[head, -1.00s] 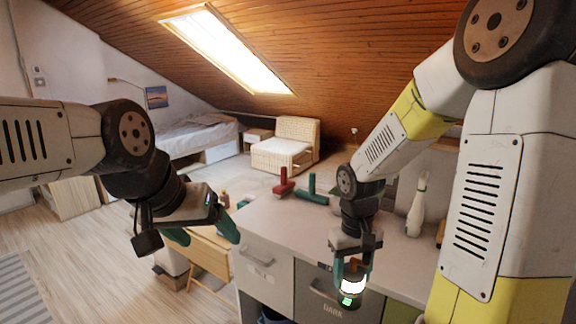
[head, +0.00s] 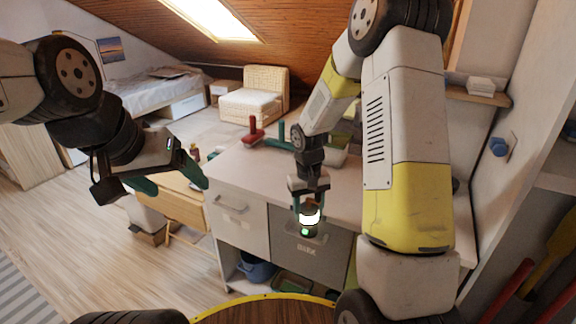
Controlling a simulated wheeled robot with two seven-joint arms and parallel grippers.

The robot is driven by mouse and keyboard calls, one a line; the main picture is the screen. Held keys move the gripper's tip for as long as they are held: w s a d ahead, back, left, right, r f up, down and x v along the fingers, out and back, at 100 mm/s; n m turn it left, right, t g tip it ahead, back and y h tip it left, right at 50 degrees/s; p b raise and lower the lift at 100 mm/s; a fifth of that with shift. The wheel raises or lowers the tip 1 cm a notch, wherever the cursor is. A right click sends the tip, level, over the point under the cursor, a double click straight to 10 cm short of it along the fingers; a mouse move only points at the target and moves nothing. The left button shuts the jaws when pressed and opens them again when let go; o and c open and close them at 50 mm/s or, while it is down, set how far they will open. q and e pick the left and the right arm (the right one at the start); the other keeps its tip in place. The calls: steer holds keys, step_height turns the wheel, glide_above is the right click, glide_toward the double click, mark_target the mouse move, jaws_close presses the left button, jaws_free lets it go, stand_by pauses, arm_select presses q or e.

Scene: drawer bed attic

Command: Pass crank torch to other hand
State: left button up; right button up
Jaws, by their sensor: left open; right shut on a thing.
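The crank torch (head: 309,220) is a small dark cylinder with a glowing white band and a green spot at its lower end. My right gripper (head: 309,202) is shut on its upper part and holds it in front of the cabinet, just off the counter's front edge. My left gripper (head: 172,188) is open and empty, at the left and well apart from the torch, with its green fingers spread.
The counter (head: 246,168) has a red tool (head: 253,134) and a green tool at its back. Below it are drawers, one a grey drawer marked DARK (head: 300,255). A wooden folding table (head: 180,200) stands under my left gripper. Open floor lies left.

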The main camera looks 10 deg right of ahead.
steer(key=w+a+r+n, duration=0.8)
steer(key=a+r+n, duration=0.2)
steer(key=a+n, duration=0.25)
steer(key=s, duration=0.6)
arm_select(q)
steer(key=w+d+f+t, duration=0.3)
steer(key=w+d, duration=0.3)
steer(key=w, duration=0.6)
steer(key=w+d+f+m+t+h, duration=0.1)
steer(key=w+d+f+t, duration=0.2)
steer(key=w+d, duration=0.4)
steer(key=w+d+f+m+t+h, duration=0.1)
steer(key=w+d+f+t, duration=0.2)
steer(key=w, duration=1.4)
steer(key=d+t, duration=0.2)
steer(key=d, duration=0.1)
steer(key=shift+w+d+f, duration=0.25)
steer(key=shift+d+f, duration=0.05)
steer(key=shift+f, duration=0.1)
arm_select(e)
steer(key=w+d+r, duration=0.4)
steer(key=w+r, duration=0.8)
steer(key=w, duration=0.2)
steer(key=shift+n, duration=0.45)
steer(key=shift+w, duration=0.1)
